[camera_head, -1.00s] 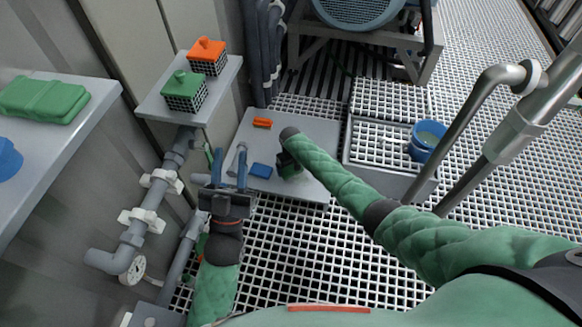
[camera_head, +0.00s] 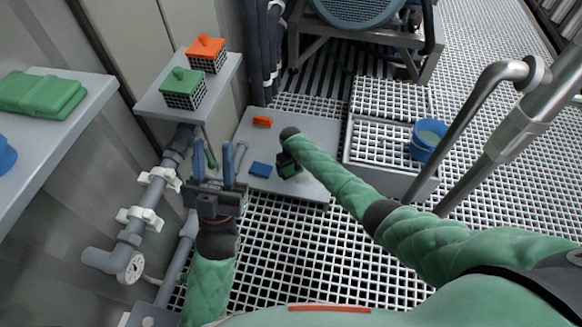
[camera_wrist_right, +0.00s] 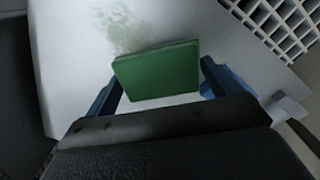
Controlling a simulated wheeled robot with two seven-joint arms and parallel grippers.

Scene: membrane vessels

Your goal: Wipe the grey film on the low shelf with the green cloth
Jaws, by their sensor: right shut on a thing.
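The low shelf (camera_head: 262,145) is a light grey plate near the middle of the head view. My right gripper (camera_head: 290,165) is over it, shut on the green cloth (camera_wrist_right: 157,72), a flat green pad between the blue fingers in the wrist view. The cloth also shows partly at the gripper's tip in the head view. The grey film (camera_wrist_right: 128,32) is a faint greenish-grey smear on the shelf, just beyond the cloth's edge in the wrist view; the cloth may hide part of it. My left gripper (camera_head: 215,165) is open and empty, left of the low shelf.
An orange block (camera_head: 262,121) and a blue block (camera_head: 260,170) lie on the low shelf, with a grey tool (camera_head: 239,155) at its left edge. A higher shelf (camera_head: 160,100) holds green and orange lidded baskets. A blue bucket (camera_head: 427,139) stands right.

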